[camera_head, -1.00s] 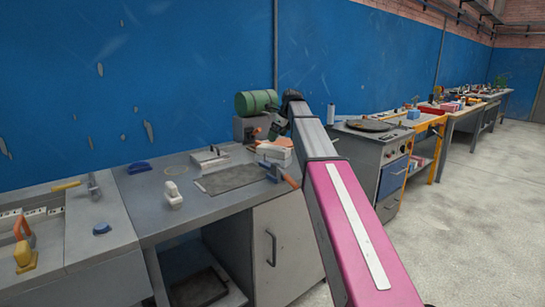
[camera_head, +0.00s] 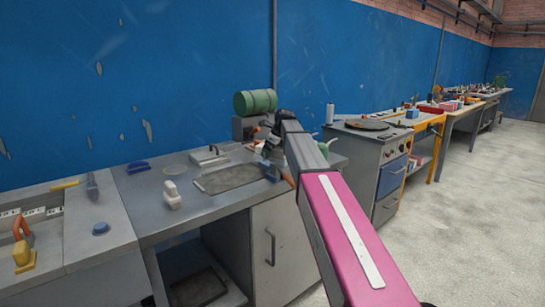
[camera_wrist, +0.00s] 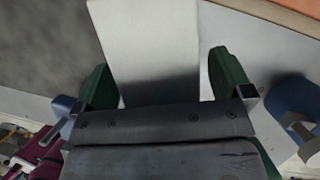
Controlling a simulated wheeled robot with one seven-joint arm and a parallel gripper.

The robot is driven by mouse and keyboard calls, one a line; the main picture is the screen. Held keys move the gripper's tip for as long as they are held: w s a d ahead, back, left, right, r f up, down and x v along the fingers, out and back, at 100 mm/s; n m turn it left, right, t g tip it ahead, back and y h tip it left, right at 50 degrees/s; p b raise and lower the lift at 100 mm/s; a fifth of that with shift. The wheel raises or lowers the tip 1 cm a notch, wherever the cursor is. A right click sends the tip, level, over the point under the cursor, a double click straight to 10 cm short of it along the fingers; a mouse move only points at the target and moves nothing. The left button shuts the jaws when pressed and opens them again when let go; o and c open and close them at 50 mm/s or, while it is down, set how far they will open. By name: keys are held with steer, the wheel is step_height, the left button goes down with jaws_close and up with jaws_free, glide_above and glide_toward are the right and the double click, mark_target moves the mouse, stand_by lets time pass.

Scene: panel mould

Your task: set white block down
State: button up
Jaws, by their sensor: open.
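The white block (camera_wrist: 150,40) fills the upper middle of the wrist view, a pale flat-faced piece running down between my fingers. My gripper (camera_wrist: 162,75) is open, with one green finger on each side of the block. A narrow gap shows at the right finger; whether the left finger touches is unclear. The block's near end is shaded and partly hidden by the gripper body. In the head view my wrist is over the back right of the grey bench (camera_head: 185,222), and my arm hides much there. I cannot clearly make out the block or fingertips in that view.
A dark flat panel (camera_head: 230,178) lies on the bench left of my arm. A white object (camera_head: 172,195) and a blue one (camera_head: 138,167) stand farther left. A green cylinder (camera_head: 255,101) is behind my wrist. A stove-like cabinet (camera_head: 375,165) stands to the right.

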steer(key=shift+f, duration=0.25)
stand_by(0.4)
steer(key=c, duration=1.5)
